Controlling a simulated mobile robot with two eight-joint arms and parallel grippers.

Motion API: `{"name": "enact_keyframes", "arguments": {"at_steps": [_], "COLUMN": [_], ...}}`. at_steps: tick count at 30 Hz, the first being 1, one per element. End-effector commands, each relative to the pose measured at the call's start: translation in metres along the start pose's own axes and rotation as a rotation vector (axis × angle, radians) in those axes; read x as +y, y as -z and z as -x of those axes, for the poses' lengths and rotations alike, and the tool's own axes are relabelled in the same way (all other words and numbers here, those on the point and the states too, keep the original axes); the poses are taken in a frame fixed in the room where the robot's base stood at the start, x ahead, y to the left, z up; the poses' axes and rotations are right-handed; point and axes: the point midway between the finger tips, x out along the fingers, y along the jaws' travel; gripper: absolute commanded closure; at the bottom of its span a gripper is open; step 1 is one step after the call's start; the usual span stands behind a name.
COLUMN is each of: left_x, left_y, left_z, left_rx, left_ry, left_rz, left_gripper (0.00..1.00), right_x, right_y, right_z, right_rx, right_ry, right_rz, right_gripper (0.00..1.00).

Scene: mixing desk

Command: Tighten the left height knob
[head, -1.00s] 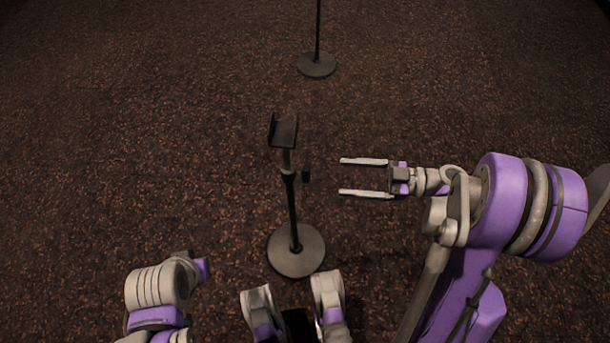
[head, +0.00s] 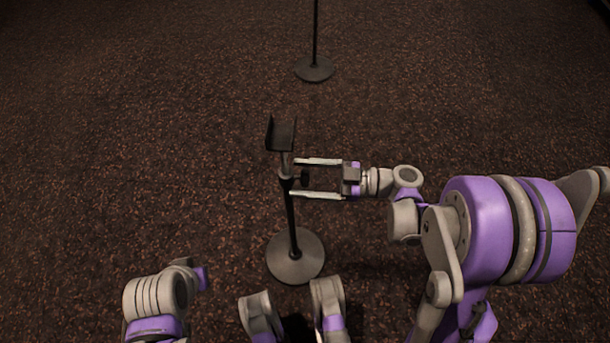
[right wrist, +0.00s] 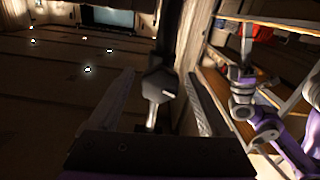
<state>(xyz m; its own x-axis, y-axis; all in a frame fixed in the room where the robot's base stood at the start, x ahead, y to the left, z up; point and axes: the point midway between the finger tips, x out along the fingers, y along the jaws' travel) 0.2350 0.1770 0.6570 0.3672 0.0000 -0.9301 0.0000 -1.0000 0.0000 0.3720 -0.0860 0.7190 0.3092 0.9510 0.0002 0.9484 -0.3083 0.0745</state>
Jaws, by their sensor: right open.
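A black stand (head: 291,218) with a round base and an open cradle on top stands upright in the middle of the head view. Its dark height knob (head: 304,177) sticks out to the right of the upright, just below the cradle. My right gripper (head: 295,177) comes in from the right, open, with one finger on the far side of the knob and one on the near side. In the right wrist view the knob (right wrist: 159,83) shows between the two spread fingers; contact cannot be told. My left gripper is not in view.
A second stand (head: 314,68) with a round base is farther back; its top is cut off. Dark speckled carpet (head: 130,150) is clear around the near stand. Wooden shelves (right wrist: 268,85) with items show at the right in the right wrist view.

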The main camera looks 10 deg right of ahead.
Motion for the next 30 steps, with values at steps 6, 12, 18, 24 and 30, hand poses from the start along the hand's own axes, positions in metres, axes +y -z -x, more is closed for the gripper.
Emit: {"name": "enact_keyframes", "arguments": {"at_steps": [6, 12, 18, 24, 30], "left_x": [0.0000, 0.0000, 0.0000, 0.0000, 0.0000], "left_y": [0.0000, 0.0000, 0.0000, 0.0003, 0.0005], "left_z": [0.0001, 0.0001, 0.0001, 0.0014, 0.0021], "left_rx": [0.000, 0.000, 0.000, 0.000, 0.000], "left_ry": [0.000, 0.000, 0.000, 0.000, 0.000], "left_rz": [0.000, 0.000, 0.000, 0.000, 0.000], "left_gripper": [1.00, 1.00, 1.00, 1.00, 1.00], "right_x": [0.0000, 0.0000, 0.0000, 0.0001, 0.0002], "right_y": [0.0000, 0.0000, 0.0000, 0.0003, 0.0001], "right_z": [0.0002, 0.0003, 0.0003, 0.0003, 0.0003], "right_rx": [0.000, 0.000, 0.000, 0.000, 0.000], "right_ry": [0.000, 0.000, 0.000, 0.000, 0.000], "right_rz": [0.000, 0.000, -0.001, -0.123, -0.243], "right_gripper": [0.40, 0.76, 1.00, 1.00, 1.00]}}
